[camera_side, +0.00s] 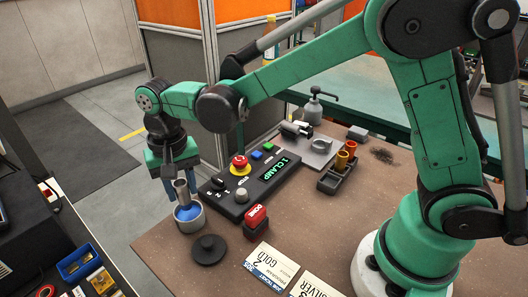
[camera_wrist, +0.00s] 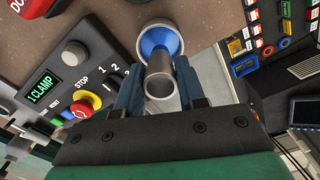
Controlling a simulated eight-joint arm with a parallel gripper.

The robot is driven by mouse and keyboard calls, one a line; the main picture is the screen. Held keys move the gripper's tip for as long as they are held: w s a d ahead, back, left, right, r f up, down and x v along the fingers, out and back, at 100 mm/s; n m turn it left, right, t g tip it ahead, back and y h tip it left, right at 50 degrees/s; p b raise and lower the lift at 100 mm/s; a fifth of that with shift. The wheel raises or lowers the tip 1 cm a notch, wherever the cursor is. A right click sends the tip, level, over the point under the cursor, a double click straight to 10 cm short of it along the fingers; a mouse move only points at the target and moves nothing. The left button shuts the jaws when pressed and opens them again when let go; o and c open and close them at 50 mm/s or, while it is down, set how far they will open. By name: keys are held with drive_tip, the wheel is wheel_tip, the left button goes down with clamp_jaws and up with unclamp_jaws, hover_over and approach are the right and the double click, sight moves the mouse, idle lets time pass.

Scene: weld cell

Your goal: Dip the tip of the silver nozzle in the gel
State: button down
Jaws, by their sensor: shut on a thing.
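My gripper (camera_side: 176,186) is shut on the silver nozzle (camera_side: 181,191), a grey metal tube held between the two blue fingers. In the wrist view the nozzle (camera_wrist: 160,84) shows its open near end, and its far end points at the gel. The gel pot (camera_side: 190,226) is a small grey round cup at the table's left edge, directly under my gripper. Blue gel (camera_wrist: 153,41) shows inside the pot around the nozzle's far end. The tip's lower end overlaps the pot's opening; I cannot tell whether it touches the gel.
A dark round lid (camera_side: 208,249) lies beside the pot. A control panel (camera_side: 226,206) with a red button and a 1:CLAMP display stands to the right. A red DONE button (camera_side: 256,216) is near it. Job cards (camera_side: 270,266) lie in front.

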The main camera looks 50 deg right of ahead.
sight(180, 183)
drive_tip(key=shift+r, duration=2.45)
